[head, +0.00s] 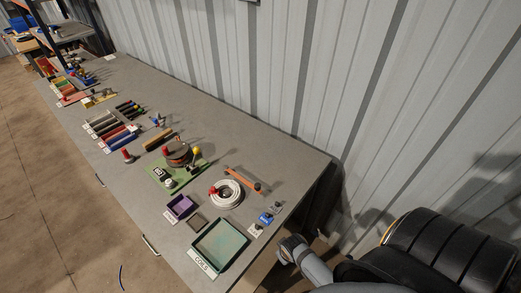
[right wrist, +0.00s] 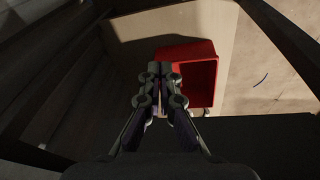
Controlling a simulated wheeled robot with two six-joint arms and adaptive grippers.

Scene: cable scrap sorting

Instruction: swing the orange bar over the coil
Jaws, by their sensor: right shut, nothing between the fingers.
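The white coil (head: 226,194) lies on the bench near its right end in the head view. The orange bar (head: 243,180) is just behind the coil, toward the wall, slanting down to the right with a dark round part at its right end. It appears beside the coil, not across its middle. A red knob (head: 213,190) stands at the coil's left side. My right gripper (right wrist: 160,75) is shut and empty in the right wrist view, away from the bar and coil. My left gripper is in neither view.
A teal-lined tray labelled COILS (head: 220,245) sits at the bench's front right corner. A blue part (head: 265,218) and small blocks lie right of the coil. A green board (head: 178,172) with a reel is to the left. A red bin (right wrist: 200,75) is below my right gripper.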

